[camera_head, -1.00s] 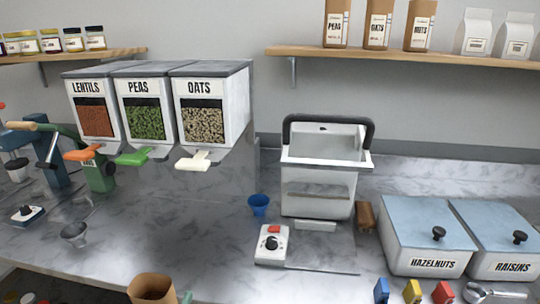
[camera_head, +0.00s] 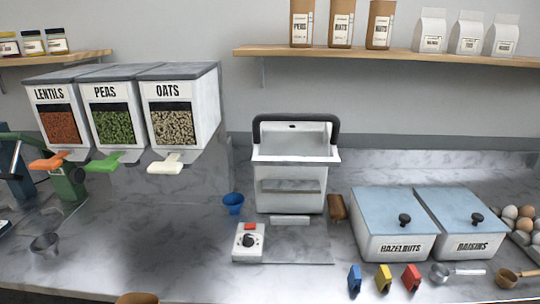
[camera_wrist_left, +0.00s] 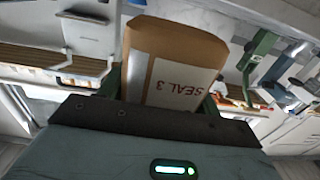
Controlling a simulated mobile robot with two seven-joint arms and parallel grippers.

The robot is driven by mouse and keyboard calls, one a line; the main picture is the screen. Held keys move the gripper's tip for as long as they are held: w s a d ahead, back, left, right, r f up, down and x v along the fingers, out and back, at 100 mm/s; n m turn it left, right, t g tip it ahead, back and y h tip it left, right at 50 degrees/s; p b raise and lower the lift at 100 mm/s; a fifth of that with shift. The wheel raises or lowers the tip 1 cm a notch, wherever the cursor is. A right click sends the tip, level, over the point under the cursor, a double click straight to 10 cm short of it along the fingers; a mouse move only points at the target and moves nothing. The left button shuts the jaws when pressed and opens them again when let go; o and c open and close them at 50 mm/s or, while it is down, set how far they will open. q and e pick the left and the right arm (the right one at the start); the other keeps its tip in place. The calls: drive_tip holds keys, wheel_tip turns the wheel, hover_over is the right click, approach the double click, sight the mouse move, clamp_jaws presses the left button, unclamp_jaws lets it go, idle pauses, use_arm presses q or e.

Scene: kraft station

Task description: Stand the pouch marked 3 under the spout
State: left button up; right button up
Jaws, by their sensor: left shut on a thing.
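A brown kraft pouch (camera_wrist_left: 172,62) with a white label reading "SEAL 3" is in my left gripper (camera_wrist_left: 165,95), which is shut on it in the left wrist view. Only the pouch's top edge (camera_head: 137,298) shows at the bottom of the head view; its base is hidden. Three dispensers stand at the back left: lentils (camera_head: 61,125) with an orange spout lever (camera_head: 47,163), peas (camera_head: 113,125) with a green one (camera_head: 104,163), and oats (camera_head: 172,126) with a white one (camera_head: 165,164). The pouch is apart from them. My right gripper is not in view.
A white machine (camera_head: 291,185) with a black handle stands at the centre, with a control box (camera_head: 248,243) in front. Hazelnut (camera_head: 396,220) and raisin (camera_head: 463,221) bins stand right. The counter (camera_head: 130,225) below the dispensers is mostly clear.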

use_arm(q)
drive_tip(key=shift+w+a, duration=0.25)
drive_tip(key=w+a+r+b, duration=0.2)
drive_tip(key=w+a, duration=0.3)
drive_tip(key=w, duration=0.1)
drive_tip(key=shift+a+b, duration=0.15)
drive_tip(key=shift+b, duration=0.15)
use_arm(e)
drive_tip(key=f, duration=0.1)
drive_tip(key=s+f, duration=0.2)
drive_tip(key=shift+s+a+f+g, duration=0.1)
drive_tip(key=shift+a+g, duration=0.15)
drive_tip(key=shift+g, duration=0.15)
